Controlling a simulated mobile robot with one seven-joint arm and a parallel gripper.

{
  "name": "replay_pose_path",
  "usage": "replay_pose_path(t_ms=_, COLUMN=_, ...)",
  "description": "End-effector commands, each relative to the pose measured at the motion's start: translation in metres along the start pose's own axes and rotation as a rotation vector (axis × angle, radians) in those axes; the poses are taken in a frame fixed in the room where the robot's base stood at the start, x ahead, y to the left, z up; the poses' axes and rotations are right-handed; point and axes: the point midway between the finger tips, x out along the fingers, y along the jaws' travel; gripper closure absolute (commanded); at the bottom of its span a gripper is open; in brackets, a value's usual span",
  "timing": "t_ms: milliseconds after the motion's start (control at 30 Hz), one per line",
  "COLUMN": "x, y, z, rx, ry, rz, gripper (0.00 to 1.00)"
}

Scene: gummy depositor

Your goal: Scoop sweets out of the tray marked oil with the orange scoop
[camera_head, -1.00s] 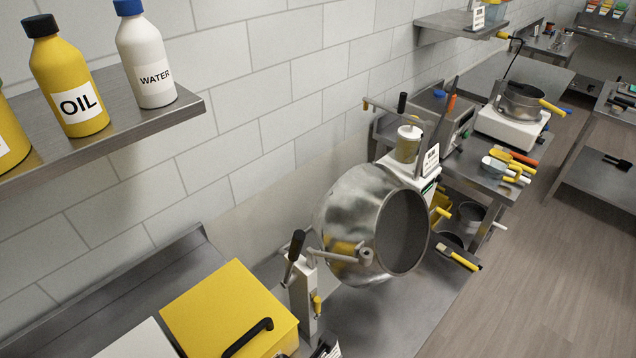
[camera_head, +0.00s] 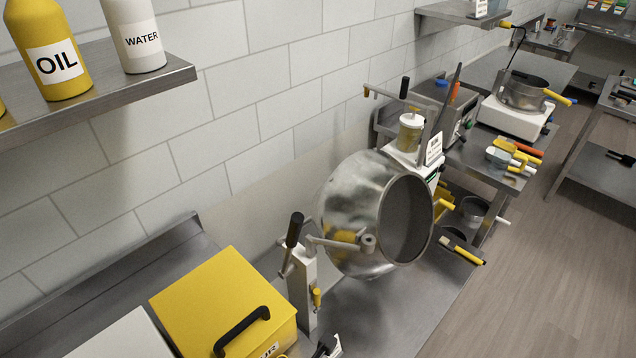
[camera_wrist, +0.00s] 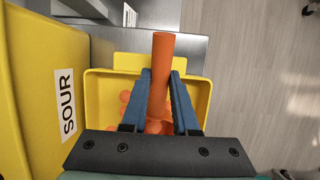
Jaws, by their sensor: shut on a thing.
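In the wrist view, my gripper (camera_wrist: 161,76) has its blue fingers closed on an orange handle, which I take to be the orange scoop (camera_wrist: 163,50). The scoop's bowl cannot be made out. Below and behind the fingers is a yellow tray (camera_wrist: 204,100) holding round orange sweets (camera_wrist: 126,98). No oil mark shows on this tray, and the gripper hides part of its inside. I cannot tell whether the scoop touches the sweets.
A yellow container marked SOUR (camera_wrist: 30,90) stands close left of the tray. Wood floor (camera_wrist: 250,60) lies to the right. In the head view, a steel drum (camera_head: 350,205), a yellow box (camera_head: 215,290) and a shelf with a bottle marked OIL (camera_head: 52,62) line the wall.

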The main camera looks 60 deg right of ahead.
Motion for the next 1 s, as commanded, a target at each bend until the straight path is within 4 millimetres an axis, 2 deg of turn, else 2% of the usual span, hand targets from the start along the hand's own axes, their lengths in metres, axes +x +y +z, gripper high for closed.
replay_pose_path(t_ms=500, x=0.001, y=0.0, z=-0.002, rx=-0.001, ry=0.0, rz=0.0, gripper=1.0)
replay_pose_path(t_ms=1000, x=-0.006, y=0.0, z=-0.02, rx=-0.002, ry=0.0, rz=-0.001, gripper=1.0)
